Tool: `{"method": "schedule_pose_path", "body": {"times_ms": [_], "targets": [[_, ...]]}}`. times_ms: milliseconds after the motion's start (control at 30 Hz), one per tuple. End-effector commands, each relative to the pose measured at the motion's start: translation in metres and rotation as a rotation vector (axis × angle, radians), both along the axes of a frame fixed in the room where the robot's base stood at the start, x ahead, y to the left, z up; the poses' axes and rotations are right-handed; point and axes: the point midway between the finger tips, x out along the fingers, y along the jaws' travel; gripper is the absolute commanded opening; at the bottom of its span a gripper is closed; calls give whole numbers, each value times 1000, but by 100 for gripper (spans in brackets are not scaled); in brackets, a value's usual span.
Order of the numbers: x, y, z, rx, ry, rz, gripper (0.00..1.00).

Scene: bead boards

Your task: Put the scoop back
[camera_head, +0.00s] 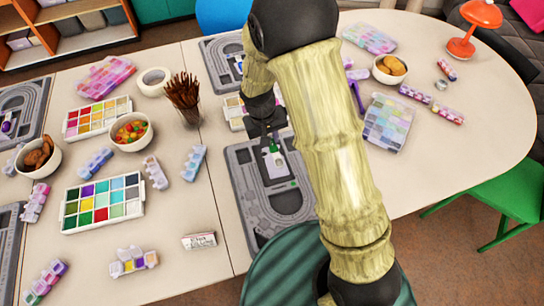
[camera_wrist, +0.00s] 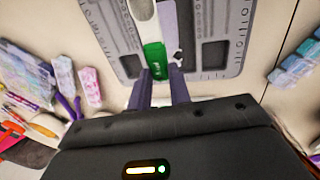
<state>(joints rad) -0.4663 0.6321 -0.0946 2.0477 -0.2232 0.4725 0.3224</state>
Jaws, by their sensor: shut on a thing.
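The scoop (camera_wrist: 154,58) shows in the wrist view as a green end with a longer white part reaching to the top edge. My gripper (camera_wrist: 160,82) is shut on the green end. In the head view my gripper (camera_head: 268,138) is over the far part of the near grey bead board (camera_head: 243,212), with the scoop's green end (camera_head: 274,147) below it. The board also shows in the wrist view (camera_wrist: 235,32). I cannot tell whether the scoop touches the board. My arm hides part of the board's right side.
A glass of brown sticks (camera_head: 186,120), a bowl of colored beads (camera_head: 131,131) and a color tray (camera_head: 103,203) stand to the left. Another grey board (camera_head: 218,62) lies behind. A bowl of snacks (camera_head: 390,69) stands at right. The right front of the table is partly hidden by my arm.

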Motion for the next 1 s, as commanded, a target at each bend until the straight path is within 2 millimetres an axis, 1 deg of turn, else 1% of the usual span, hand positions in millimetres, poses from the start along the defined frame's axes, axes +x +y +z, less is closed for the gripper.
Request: {"method": "schedule_pose_path", "body": {"times_ms": [33, 100, 200, 533, 633, 800, 900, 1000], "targets": [[-1, 0, -11, -2, 5, 1, 0], [-1, 0, -23, -2, 4, 1, 0], [0, 0, -33, 0, 1, 1, 0], [0, 0, -36, 0, 0, 1, 0], [-1, 0, -45, -1, 2, 1, 0], [-1, 0, -68, -2, 3, 1, 0], [0, 0, -72, 0, 0, 1, 0], [0, 0, -72, 0, -1, 1, 0]]}}
